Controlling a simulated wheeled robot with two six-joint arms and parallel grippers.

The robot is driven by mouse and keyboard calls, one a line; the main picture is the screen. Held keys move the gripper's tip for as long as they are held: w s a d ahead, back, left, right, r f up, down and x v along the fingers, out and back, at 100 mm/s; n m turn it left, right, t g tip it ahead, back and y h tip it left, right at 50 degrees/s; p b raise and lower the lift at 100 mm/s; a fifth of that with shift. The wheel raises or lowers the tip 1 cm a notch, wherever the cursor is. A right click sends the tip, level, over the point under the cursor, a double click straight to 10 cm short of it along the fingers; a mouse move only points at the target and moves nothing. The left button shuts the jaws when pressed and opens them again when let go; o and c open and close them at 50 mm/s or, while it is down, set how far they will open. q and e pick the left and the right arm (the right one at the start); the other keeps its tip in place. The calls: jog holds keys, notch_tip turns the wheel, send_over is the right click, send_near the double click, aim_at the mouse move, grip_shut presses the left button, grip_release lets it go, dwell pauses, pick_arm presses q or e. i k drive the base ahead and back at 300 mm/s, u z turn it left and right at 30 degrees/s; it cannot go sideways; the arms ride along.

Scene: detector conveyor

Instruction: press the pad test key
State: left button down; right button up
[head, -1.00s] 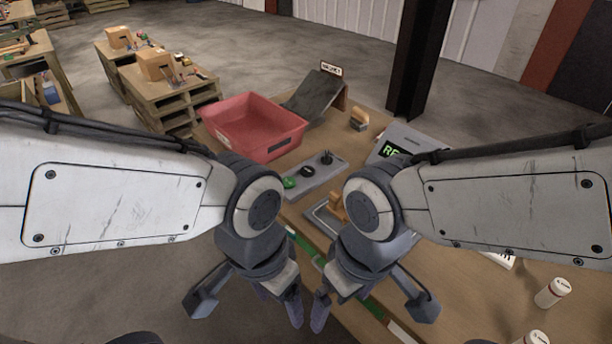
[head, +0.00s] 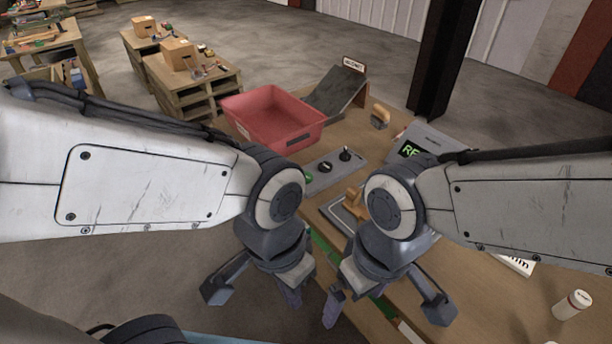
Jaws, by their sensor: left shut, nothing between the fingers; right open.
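A grey control panel (head: 325,172) lies on the wooden table, with a green button (head: 306,177), a black round control and an upright black knob (head: 345,154). A grey device with a lit green display (head: 411,150) stands to its right, partly behind my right arm. No key label is readable, so I cannot tell which control is the pad test key. My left gripper (head: 291,297) is shut and empty, in front of the panel. My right gripper (head: 340,306) is open and empty, right of the left one. Both point down, near the table's front-left edge.
A red bin (head: 272,118) and a dark ramp (head: 338,92) stand behind the panel. A tan block (head: 354,203) sits by a grey frame, partly behind my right arm. A white bottle (head: 572,305) stands at the right. A dark post (head: 447,60) rises behind the table.

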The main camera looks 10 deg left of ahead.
aim_at(309, 177)
jog(key=u, duration=1.85)
jog(key=i, duration=0.85)
jog(key=z, duration=2.7)
